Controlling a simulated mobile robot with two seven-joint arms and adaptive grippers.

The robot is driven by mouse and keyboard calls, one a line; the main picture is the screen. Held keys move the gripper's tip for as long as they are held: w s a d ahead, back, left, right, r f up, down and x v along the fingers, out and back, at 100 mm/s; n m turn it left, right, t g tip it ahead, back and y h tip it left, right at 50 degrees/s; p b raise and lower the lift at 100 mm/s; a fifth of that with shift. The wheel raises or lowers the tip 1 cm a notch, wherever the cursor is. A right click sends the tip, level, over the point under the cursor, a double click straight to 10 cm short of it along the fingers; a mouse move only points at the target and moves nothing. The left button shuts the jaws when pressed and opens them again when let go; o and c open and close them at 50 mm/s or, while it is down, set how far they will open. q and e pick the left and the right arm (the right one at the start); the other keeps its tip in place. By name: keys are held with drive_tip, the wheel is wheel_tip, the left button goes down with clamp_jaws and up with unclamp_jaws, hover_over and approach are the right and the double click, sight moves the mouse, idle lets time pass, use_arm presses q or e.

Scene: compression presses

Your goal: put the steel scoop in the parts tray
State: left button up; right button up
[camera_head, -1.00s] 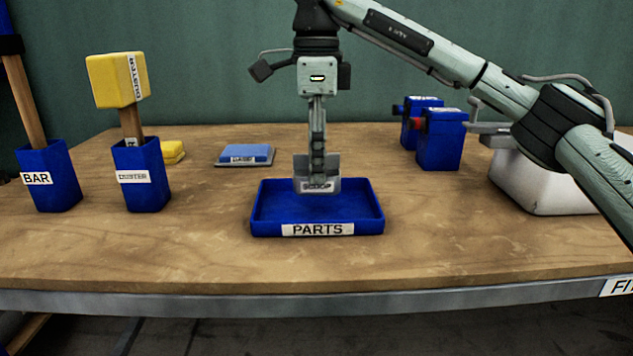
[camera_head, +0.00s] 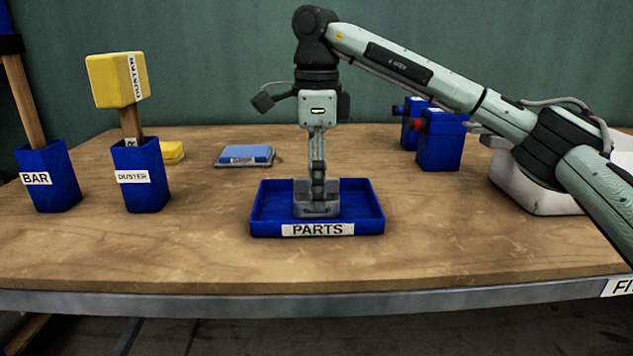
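The steel scoop (camera_head: 328,208) is low inside the blue parts tray (camera_head: 368,226), near the middle of the tray. It looks to rest on or just above the tray floor; I cannot tell which. My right gripper (camera_head: 318,192) points straight down over the tray, its fingers closed on the scoop and partly hiding it. The tray's white PARTS label faces me at its front wall. My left gripper is not in view.
Left of the tray stand a blue DUSTER holder (camera_head: 141,190) with a yellow-headed duster (camera_head: 117,80) and a blue BAR holder (camera_head: 49,190). A blue pad (camera_head: 246,154) lies behind. Blue boxes (camera_head: 440,148) and a white bin (camera_head: 535,188) stand right. The table front is clear.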

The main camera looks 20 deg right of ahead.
drive_tip(key=shift+r, duration=0.6)
wheel_tip(320, 180, up, 3)
drive_tip(key=shift+r+p, duration=0.2)
drive_tip(key=shift+p, duration=0.1)
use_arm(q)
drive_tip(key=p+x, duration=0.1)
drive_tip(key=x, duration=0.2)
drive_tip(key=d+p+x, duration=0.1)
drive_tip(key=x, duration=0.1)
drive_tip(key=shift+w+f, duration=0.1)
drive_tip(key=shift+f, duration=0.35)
use_arm(e)
wheel_tip(320, 180, up, 8)
drive_tip(key=shift+s+f, duration=0.1)
drive_tip(key=shift+f, duration=0.1)
